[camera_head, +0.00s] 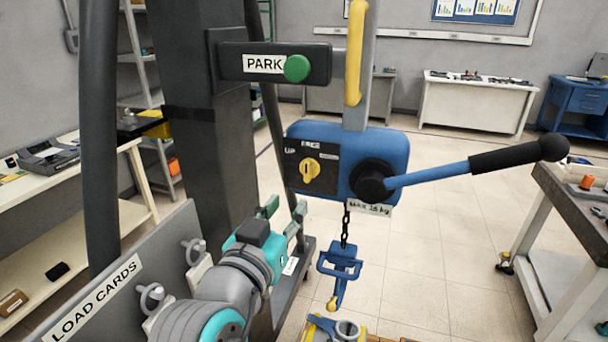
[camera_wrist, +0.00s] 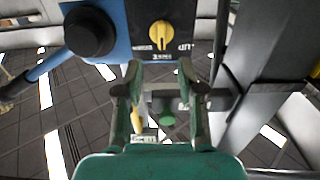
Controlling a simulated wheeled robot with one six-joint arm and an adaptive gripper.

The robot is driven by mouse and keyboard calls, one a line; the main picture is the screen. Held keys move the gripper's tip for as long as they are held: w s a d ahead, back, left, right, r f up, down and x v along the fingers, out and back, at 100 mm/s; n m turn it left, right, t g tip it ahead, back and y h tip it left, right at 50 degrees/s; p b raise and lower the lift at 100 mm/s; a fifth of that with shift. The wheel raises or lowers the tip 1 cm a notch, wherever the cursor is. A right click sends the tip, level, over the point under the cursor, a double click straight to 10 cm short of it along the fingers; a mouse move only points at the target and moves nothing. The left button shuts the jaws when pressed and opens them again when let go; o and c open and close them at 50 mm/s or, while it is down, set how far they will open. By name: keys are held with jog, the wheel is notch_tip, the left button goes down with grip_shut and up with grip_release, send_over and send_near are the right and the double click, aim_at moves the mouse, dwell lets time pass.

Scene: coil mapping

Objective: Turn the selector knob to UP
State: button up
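The yellow selector knob (camera_head: 310,170) sits on a black plate on the left of the blue hoist box (camera_head: 388,146). In the wrist view the knob (camera_wrist: 160,36) appears upside down, its long grip lined up with the middle label. The UP label (camera_head: 290,151) is at the plate's upper left, and at the knob's lower right in the wrist view (camera_wrist: 185,46). My gripper (camera_head: 286,208) is below and left of the knob in the head view. In the wrist view my gripper (camera_wrist: 159,72) has its fingers spread, empty, apart from the knob.
A black-handled blue lever (camera_head: 465,165) sticks out right of the box. A PARK bar with a green button (camera_head: 297,68) is above. A chain and blue hook (camera_head: 340,262) hang below. A dark column (camera_head: 200,120) stands left, beside a LOAD CARDS board (camera_head: 105,295).

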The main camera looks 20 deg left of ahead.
aim_at(306, 172)
jog(key=w, duration=0.7)
jog(key=w+r, duration=0.1)
jog(key=w, duration=0.2)
jog(key=shift+w, duration=0.3)
grip_shut()
